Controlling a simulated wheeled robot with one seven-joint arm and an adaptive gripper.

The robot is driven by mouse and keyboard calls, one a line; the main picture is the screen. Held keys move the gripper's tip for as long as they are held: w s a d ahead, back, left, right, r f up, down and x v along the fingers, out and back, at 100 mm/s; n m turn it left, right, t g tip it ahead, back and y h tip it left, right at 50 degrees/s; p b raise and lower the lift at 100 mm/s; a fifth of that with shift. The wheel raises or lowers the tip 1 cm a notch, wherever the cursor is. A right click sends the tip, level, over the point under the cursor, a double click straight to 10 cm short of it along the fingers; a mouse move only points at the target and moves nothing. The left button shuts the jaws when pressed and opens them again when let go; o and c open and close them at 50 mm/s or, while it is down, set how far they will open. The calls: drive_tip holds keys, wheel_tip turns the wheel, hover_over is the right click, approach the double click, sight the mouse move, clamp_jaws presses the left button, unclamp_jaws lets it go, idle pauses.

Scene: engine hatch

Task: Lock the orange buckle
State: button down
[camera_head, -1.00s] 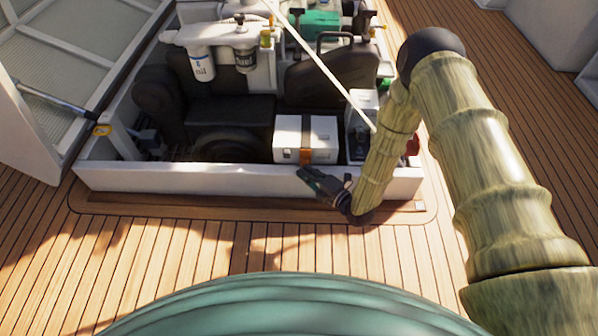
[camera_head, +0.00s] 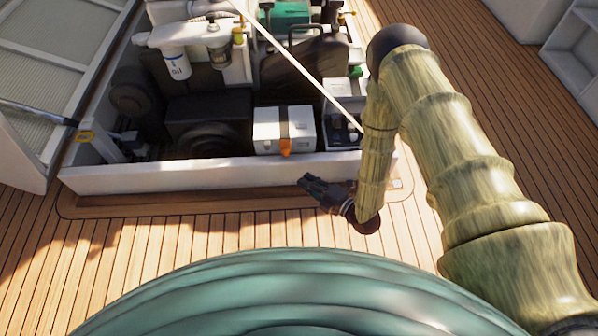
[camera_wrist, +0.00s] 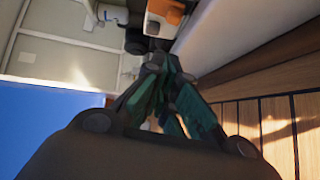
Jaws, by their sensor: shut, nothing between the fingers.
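The orange buckle (camera_head: 285,147) sits at the front face of a white box (camera_head: 268,131) inside the engine hatch, at the lower end of a dark strap that runs over the box top. In the wrist view the orange buckle (camera_wrist: 166,10) shows at the top edge, partly cut off. My gripper (camera_head: 306,183) is shut and empty. It is in front of the hatch's white front wall, to the right of and nearer than the buckle, clearly apart from it. In the wrist view my gripper (camera_wrist: 155,65) points toward the box. Whether the buckle is latched cannot be told.
The white hatch wall (camera_head: 180,178) stands between my gripper and the box. A pale rod (camera_head: 300,70) slants across the hatch above the box's right side. The raised hatch lid (camera_head: 60,60) is at left. The wooden deck (camera_head: 150,235) in front is clear.

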drive_tip(key=shift+v, duration=0.8)
